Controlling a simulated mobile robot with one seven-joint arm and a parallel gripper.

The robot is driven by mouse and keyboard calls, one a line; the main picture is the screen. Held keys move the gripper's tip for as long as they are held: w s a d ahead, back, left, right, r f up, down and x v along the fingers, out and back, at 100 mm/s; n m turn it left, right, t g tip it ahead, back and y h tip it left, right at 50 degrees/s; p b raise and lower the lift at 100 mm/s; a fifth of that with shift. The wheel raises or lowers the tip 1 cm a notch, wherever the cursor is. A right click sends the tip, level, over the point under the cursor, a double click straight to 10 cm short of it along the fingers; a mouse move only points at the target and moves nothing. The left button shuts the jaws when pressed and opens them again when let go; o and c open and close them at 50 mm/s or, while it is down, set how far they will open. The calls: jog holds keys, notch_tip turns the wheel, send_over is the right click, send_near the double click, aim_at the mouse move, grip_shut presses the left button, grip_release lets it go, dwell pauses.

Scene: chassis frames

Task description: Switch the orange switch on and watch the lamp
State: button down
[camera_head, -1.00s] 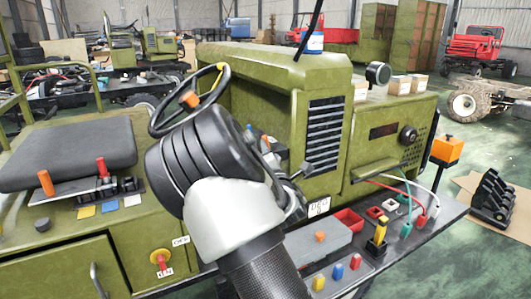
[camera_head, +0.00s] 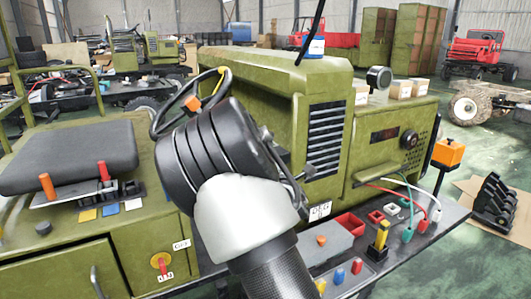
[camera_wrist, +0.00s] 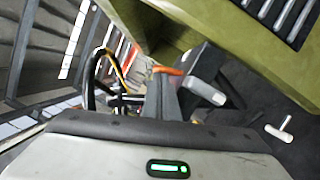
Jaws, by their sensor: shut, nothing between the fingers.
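An orange rocker-like piece (camera_head: 320,240) sits on a grey box on the front shelf in the head view; I cannot tell for sure that it is the switch. My gripper is hidden behind my arm in the head view. In the wrist view my gripper (camera_wrist: 166,90) is shut and empty, with a blurred orange piece (camera_wrist: 168,71) by its fingertips.
The steering wheel (camera_wrist: 92,85) is close on the left in the wrist view. The front shelf holds a red bin (camera_head: 349,223), a yellow lever (camera_head: 383,235), coloured buttons and cables. An orange box on a post (camera_head: 449,152) stands at the right.

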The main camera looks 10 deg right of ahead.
jog(key=shift+d+r+m, duration=0.1)
jog(key=shift+r+m, duration=0.1)
jog(key=shift+m, duration=0.2)
jog(key=m, duration=0.1)
jog(key=d+m+g+b, duration=0.1)
jog(key=m, duration=0.1)
jog(key=r+m+g, duration=0.1)
jog(key=m, duration=0.1)
jog(key=shift+w+d+r+b, duration=0.1)
jog(key=shift+w+d+b, duration=0.2)
jog(key=shift+d, duration=0.05)
jog(key=shift+s, duration=0.1)
